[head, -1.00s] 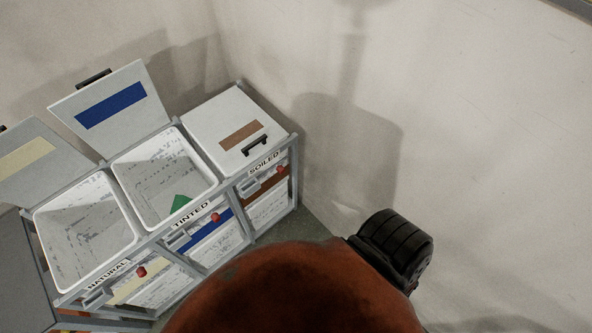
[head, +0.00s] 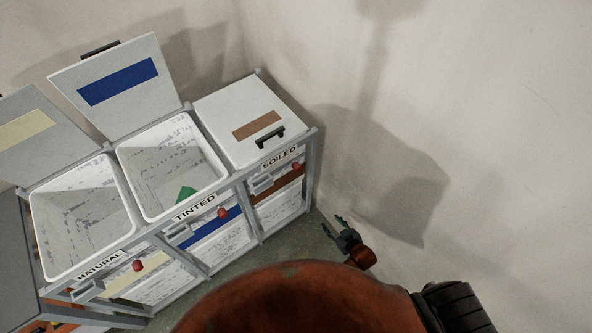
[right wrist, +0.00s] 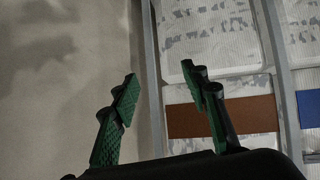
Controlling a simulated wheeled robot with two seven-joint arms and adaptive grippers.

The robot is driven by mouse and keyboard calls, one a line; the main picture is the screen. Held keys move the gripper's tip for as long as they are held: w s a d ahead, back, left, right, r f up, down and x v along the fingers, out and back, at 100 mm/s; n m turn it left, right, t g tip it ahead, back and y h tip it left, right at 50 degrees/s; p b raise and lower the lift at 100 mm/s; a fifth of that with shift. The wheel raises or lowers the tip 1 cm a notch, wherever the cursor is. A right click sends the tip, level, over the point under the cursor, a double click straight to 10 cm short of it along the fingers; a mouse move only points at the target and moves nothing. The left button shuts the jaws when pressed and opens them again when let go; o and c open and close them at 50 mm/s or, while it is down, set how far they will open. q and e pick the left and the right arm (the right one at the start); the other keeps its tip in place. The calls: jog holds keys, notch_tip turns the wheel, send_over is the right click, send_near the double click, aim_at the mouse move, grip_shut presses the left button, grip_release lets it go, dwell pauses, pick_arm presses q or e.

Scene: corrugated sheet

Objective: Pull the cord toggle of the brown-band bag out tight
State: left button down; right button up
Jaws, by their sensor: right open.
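The brown-band bag (head: 277,205) hangs in the right-hand bay of the rack, under the SOILED label. Its red cord toggle (head: 296,166) shows near the top of the bay, above the brown band. In the right wrist view the brown band (right wrist: 240,115) lies beyond the fingers, and I cannot make out the toggle there. My right gripper (head: 335,227) is open and empty, right of the bag and apart from it, near the wall. Its two green-padded fingers (right wrist: 159,82) stand apart in the wrist view. My left gripper is not in view.
The SOILED lid (head: 247,115) is shut. The TINTED bin (head: 150,190) and NATURAL bin (head: 58,235) are open, with red toggles (head: 222,213) on their fronts too. A grey rack post (head: 311,175) stands between gripper and bag. The pale wall (head: 500,150) is close at the right.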

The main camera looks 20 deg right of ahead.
jog(key=w+a+r+n+t+y+b, duration=0.15)
jog(key=w+a+r+t+b, duration=0.3)
jog(key=w+r, duration=0.6)
jog(key=n+t+y+b, duration=0.1)
jog(key=y, duration=0.2)
send_near(299, 170)
jog(key=shift+h, duration=0.25)
jog(key=x, duration=0.4)
jog(key=shift+w+a+f, duration=0.2)
jog(key=shift+w+f, duration=0.05)
jog(key=shift+w, duration=0.05)
jog(key=shift+t, duration=0.25)
jog(key=x, duration=0.2)
jog(key=b+x, duration=0.1)
jog(key=x, duration=0.4)
jog(key=shift+w+a+r+b, duration=0.2)
jog(key=shift+w+r+b, duration=0.1)
jog(key=shift+w+b, duration=0.05)
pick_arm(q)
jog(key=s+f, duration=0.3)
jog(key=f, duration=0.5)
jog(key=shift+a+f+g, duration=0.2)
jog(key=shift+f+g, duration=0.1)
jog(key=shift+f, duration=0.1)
pick_arm(e)
jog(key=shift+c, duration=0.7)
grip_shut()
jog(key=shift+s, duration=0.1)
